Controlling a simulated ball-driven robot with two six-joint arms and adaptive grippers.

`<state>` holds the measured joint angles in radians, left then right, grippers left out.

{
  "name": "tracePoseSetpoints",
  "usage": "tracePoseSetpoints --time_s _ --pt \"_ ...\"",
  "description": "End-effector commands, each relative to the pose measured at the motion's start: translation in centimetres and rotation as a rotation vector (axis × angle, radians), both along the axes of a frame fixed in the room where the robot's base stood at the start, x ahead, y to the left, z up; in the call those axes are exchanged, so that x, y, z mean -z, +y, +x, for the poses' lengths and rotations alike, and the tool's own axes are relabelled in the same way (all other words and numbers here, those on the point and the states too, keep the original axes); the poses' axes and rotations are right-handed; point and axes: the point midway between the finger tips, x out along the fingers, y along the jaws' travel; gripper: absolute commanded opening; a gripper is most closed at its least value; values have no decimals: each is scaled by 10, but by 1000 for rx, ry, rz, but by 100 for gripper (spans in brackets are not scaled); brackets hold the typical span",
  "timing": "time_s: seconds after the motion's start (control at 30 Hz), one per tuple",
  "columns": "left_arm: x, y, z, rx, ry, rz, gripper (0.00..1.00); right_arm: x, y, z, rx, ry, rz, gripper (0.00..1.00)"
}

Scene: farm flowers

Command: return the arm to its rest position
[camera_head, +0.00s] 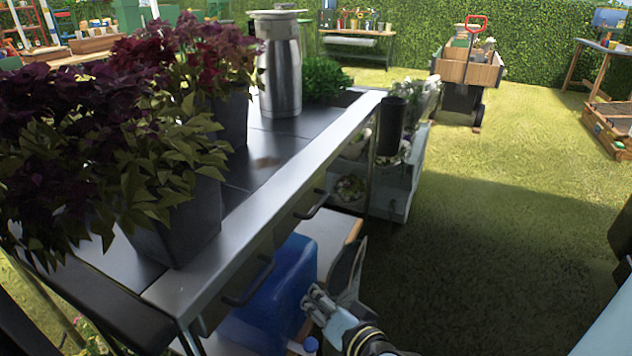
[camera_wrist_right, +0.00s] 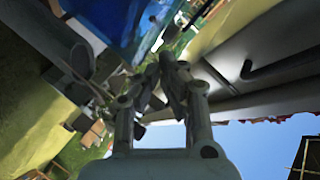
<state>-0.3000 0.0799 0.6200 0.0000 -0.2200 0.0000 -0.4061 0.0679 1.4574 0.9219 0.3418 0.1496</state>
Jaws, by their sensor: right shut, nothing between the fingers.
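My right gripper (camera_head: 318,303) is low at the bottom middle of the head view, beside the front of the metal table and below its top. In the right wrist view its fingers (camera_wrist_right: 162,75) come together at the tips, shut with nothing between them. A blue container (camera_head: 275,290) stands on the lower shelf just left of the gripper; it also shows at the top of the wrist view (camera_wrist_right: 125,25). I cannot tell whether the gripper touches it. My left gripper is not in view.
The metal table (camera_head: 235,215) carries potted purple plants (camera_head: 180,205) and a steel jug (camera_head: 280,70). Its drawer handles (camera_head: 250,283) stick out near the gripper. A white shelf unit (camera_head: 395,185) stands beyond. Open grass (camera_head: 480,220) lies to the right, with a wooden cart (camera_head: 468,72) farther back.

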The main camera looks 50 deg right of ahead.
Motion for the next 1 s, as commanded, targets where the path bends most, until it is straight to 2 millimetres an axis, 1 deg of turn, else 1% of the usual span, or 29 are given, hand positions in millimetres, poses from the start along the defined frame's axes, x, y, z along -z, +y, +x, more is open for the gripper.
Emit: tracePoseSetpoints --time_s 0.1,0.3,0.37,0.4,0.47,0.53,0.57,0.6,0.67,0.7,0.77,0.8,0.87,0.9,0.97,1.0 --pt "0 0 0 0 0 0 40 5 1 -2 -10 13 -9 0" --pt "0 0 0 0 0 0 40 5 1 -2 -11 15 -10 0" --pt "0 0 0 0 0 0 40 3 1 2 -11 9 -10 0" --pt "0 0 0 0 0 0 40 6 0 4 -11 13 -12 0" --pt "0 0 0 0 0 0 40 23 0 -3 -27 55 -35 0" --pt "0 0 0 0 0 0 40 54 4 -16 -80 140 -83 0" --pt "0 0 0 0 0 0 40 70 6 -25 -111 188 -109 0" --pt "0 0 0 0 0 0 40 93 10 -39 -161 261 -145 0" --pt "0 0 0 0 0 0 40 128 16 -65 -248 381 -203 0" --pt "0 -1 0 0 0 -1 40 151 19 -86 -310 463 -240 0" --pt "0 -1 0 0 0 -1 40 182 23 -119 -401 585 -289 0" --pt "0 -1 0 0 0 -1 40 200 25 -143 -463 665 -318 0" --pt "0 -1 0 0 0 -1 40 224 26 -180 -556 782 -359 0" --pt "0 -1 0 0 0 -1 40 236 26 -204 -615 856 -382 0" --pt "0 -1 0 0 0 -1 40 252 25 -240 -698 958 -414 0" --pt "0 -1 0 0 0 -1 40 259 24 -261 -750 1017 -431 0"
